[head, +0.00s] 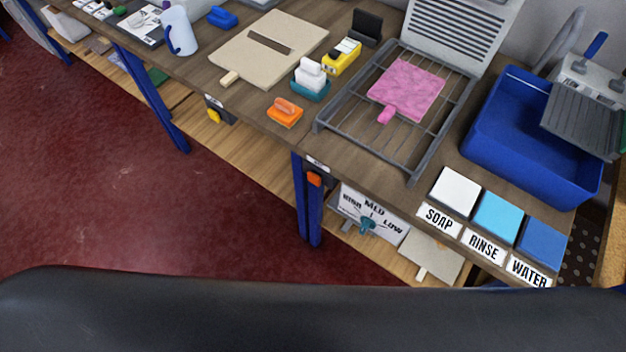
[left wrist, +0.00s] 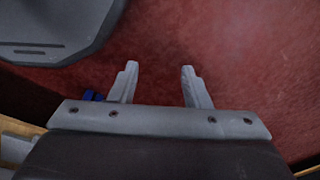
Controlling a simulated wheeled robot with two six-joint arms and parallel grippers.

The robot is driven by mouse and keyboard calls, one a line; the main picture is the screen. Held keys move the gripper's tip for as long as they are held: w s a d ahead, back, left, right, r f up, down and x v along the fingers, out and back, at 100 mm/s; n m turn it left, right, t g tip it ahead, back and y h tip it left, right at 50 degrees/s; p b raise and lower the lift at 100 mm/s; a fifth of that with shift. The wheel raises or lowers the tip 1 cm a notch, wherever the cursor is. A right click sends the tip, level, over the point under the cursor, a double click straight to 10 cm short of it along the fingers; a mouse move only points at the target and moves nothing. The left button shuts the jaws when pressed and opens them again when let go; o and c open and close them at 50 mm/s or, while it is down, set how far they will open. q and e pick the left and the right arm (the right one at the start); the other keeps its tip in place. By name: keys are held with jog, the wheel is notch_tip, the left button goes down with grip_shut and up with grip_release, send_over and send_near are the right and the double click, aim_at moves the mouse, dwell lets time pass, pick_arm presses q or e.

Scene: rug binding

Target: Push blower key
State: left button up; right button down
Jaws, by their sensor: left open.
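An orange key (head: 314,180) sits on a dark mount under the bench's front edge in the head view, with a small white label (head: 317,163) above it. A yellow key (head: 214,116) sits farther left under the same edge, also below a small label (head: 213,101). The lettering is too small to read, so I cannot tell which is the blower key. A slatted grey panel (head: 462,32) stands behind the wire rack. My left gripper (left wrist: 159,70) is open and empty over the red floor in the left wrist view. Neither gripper shows in the head view.
The bench carries a grey rack (head: 330,116) with a pink rug piece (head: 404,88), a blue basin (head: 530,165) and SOAP, RINSE and WATER pads (head: 500,213). A dial card (head: 370,215) stands on the lower shelf. Blue legs (head: 307,205) support the bench; red floor (head: 130,190) is clear.

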pick_arm(q)
grip_shut()
jog(key=shift+a, duration=0.1)
dwell(1.4)
